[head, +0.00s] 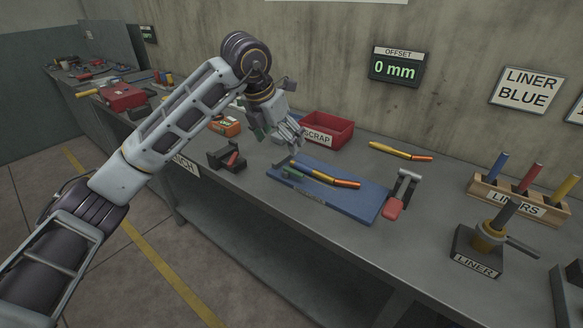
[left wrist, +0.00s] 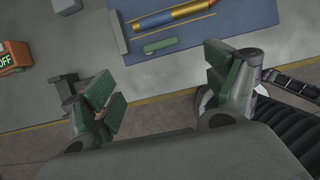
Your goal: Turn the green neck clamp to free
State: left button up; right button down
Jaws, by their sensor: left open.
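A green bar (left wrist: 160,46), which looks like the green neck clamp's lever, lies on the near edge of the blue board (left wrist: 232,14) in the left wrist view. My left gripper (head: 290,138) is open and empty above the board's far left end. Its green-padded fingers (left wrist: 162,84) are apart from the bar. My right gripper is not in view.
A red scrap bin (head: 340,128) is behind. A liner rack (head: 515,205) and liner stand (head: 478,257) are at right. The display (head: 394,68) reads 0 mm.

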aim_at(293, 171)
pick_arm(q)
jog(key=x, duration=1.2)
jog(key=shift+w+d+f, duration=0.2)
jog(key=shift+f, duration=0.4)
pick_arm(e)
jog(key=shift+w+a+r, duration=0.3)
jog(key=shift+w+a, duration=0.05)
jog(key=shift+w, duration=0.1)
pick_arm(q)
jog(key=c, duration=1)
